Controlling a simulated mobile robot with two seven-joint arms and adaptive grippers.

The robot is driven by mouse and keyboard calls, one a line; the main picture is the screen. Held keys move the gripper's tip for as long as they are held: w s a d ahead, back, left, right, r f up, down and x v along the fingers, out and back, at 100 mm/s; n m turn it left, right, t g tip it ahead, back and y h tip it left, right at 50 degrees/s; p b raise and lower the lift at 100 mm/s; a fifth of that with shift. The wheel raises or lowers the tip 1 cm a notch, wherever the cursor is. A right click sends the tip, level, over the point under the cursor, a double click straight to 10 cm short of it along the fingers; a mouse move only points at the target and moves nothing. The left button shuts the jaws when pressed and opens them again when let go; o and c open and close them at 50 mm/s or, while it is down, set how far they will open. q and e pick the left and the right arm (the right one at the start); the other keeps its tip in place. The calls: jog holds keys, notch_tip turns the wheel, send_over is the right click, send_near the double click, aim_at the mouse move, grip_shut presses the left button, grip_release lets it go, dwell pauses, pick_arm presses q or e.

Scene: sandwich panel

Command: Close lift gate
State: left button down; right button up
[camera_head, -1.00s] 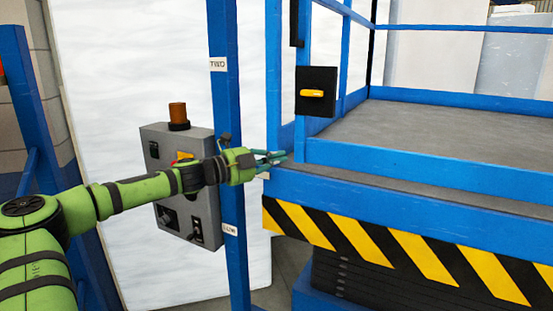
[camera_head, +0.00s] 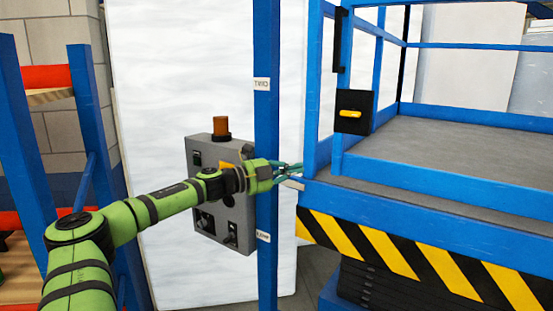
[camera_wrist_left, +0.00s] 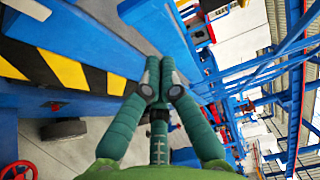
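The blue lift platform (camera_head: 430,195) with a yellow-and-black striped edge is at the right in the head view. A black plate with a yellow handle (camera_head: 352,113) is on its blue rail frame (camera_head: 344,70). I cannot tell which rails form the gate or how it stands. My green left gripper (camera_head: 300,171) is beside the platform's near left corner, below the handle. In the left wrist view its fingertips (camera_wrist_left: 159,78) are close together, in front of a blue rail (camera_wrist_left: 155,22). Its opening and contact with the platform are unclear. My right gripper is not in view.
A grey control box (camera_head: 210,160) with an orange lamp (camera_head: 221,128) stands behind my left arm. A blue post (camera_head: 266,120) with labels is between box and platform. A blue rack (camera_head: 85,110) is at the left. The platform floor (camera_head: 430,148) is bare.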

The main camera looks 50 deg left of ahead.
pick_arm(q)
jog(key=w+a+f, duration=0.1)
jog(key=w+a, duration=0.1)
jog(key=a, duration=0.5)
jog(key=shift+w+a+f+p, duration=0.15)
jog(key=shift+w+f+p, duration=0.2)
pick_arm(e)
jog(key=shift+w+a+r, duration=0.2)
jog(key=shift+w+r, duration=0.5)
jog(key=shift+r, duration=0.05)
